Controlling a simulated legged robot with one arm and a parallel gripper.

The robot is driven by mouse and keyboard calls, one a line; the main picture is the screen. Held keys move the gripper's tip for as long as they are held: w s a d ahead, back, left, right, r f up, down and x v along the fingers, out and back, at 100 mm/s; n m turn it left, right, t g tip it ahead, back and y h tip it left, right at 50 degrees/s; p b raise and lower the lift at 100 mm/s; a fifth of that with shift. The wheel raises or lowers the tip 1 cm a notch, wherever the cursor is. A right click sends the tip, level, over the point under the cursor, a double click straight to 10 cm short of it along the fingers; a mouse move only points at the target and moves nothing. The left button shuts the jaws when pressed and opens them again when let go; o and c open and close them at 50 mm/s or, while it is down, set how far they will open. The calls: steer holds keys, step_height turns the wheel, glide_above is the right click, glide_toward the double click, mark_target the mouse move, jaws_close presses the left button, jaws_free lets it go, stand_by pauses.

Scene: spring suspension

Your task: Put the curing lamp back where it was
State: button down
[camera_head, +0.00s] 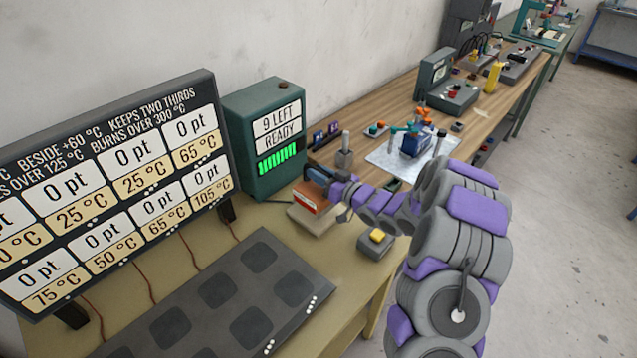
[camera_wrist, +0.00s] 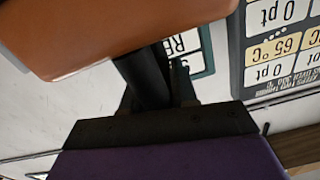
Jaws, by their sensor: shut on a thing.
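My gripper (camera_head: 318,178) is shut on the lamp's upper part, just above the orange body. In the wrist view the orange body (camera_wrist: 125,35) fills the upper left. A dark upright piece (camera_wrist: 150,78) runs between it and my gripper (camera_wrist: 165,98). The fingertips are partly hidden there.
The green READY box (camera_head: 264,138) reads "9 LEFT". A dark display board (camera_head: 120,180) stands at left, behind a dark panel of square pads (camera_head: 225,300). A small box with a yellow button (camera_head: 376,242) sits right of the lamp. A wooden bench with devices (camera_head: 385,110) lies beyond.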

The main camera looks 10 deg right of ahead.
steer(key=shift+w+d, duration=0.1)
steer(key=shift+w, duration=0.15)
step_height(320, 180, down, 4)
steer(key=shift+r+b, duration=0.15)
steer(key=shift+b, duration=0.5)
steer(key=shift+r, duration=0.1)
steer(key=c, duration=0.9)
jaws_free()
steer(key=shift+s, duration=0.1)
steer(key=p+v, duration=0.2)
steer(key=v, duration=0.9)
steer(key=shift+s+d, duration=0.2)
steer(key=shift+s, duration=0.15)
steer(key=shift+w, duration=0.1)
